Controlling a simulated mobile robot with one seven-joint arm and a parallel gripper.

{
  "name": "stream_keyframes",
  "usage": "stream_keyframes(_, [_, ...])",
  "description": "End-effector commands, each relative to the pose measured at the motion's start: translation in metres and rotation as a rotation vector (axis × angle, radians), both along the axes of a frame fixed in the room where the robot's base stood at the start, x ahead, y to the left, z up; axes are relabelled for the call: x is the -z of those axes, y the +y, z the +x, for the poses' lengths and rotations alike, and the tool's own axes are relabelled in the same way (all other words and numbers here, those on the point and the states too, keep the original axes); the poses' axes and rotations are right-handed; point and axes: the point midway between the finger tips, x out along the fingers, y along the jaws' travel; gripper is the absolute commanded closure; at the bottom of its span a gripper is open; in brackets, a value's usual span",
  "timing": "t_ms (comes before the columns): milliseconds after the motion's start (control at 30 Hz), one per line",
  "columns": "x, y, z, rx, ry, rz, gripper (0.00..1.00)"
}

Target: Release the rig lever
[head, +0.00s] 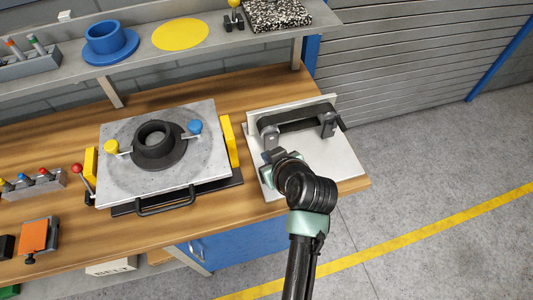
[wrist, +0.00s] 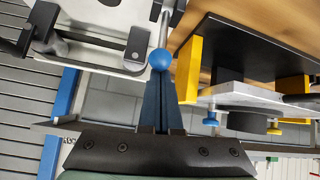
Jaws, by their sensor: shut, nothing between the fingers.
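The rig lever is a silver rod with a blue ball knob (wrist: 161,60), seen in the wrist view just beyond my fingertips. In the head view I cannot make it out behind my arm. The rig (head: 341,160) is a pale plate with a black belt (head: 297,118) on grey supports, and it also shows in the wrist view (wrist: 88,58). My gripper (wrist: 161,84) is shut and empty, its blue fingers pointing at the knob. I cannot tell whether they touch it. In the head view my wrist hides the fingers over the rig's left part.
Left of the rig, a grey pallet (head: 118,187) carries a black clutch hub (head: 158,153), between yellow blocks (head: 228,141). A red-knobbed lever (head: 78,170) stands at its left. A shelf (head: 135,60) runs behind. Open floor (head: 430,185) lies right of the bench.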

Motion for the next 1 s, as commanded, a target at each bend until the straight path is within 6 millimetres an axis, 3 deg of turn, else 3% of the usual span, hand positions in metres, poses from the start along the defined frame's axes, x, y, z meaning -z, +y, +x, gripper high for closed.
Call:
stream_keyframes(133, [0.006, -0.003, -0.011, 0.001, -0.087, 0.031, 1.00])
stream_keyframes(400, [0.006, -0.006, -0.020, -0.003, -0.086, 0.027, 1.00])
stream_keyframes(1000, [0.007, -0.007, -0.023, -0.002, -0.081, 0.027, 1.00])
